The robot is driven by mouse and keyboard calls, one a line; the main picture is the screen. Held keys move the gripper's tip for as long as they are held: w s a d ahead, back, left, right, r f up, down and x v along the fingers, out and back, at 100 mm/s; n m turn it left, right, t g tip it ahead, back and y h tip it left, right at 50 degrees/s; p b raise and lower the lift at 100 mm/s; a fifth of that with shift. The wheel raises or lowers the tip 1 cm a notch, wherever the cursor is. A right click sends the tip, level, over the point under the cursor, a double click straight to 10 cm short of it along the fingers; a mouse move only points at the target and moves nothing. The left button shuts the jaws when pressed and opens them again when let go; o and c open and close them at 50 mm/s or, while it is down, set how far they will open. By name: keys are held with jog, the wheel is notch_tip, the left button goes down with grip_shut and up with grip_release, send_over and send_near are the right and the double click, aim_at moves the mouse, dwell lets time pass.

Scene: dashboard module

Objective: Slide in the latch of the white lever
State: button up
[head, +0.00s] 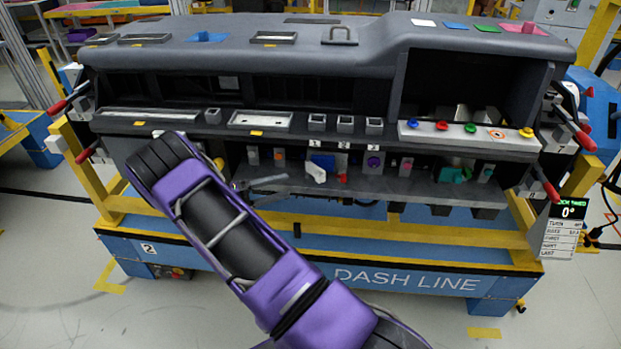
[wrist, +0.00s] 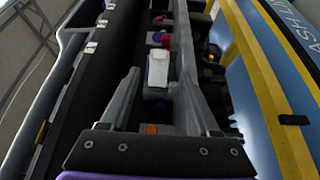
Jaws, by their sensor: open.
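The white lever (head: 316,173) is in the lower bay of the dashboard, beside a blue part (head: 323,161) and a small red piece (head: 342,178). My gripper (head: 286,185) is open and empty, left of the lever in the head view, at the front of the lower bay. Its two grey fingers (wrist: 163,78) point toward the lever and look apart from it.
The lower shelf (head: 400,190) runs along under the bay, with the upper ledge above it. A purple knob (head: 374,162) and a teal piece (head: 455,175) lie farther right. A yellow rail (head: 400,225) crosses in front. Open floor lies ahead of the stand.

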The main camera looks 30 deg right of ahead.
aim_at(317, 178)
jog(key=d, duration=0.3)
jog(key=s+d, duration=0.1)
jog(key=d, duration=0.5)
jog(key=shift+s+p, duration=0.2)
jog(key=shift+p, duration=0.15)
grip_shut()
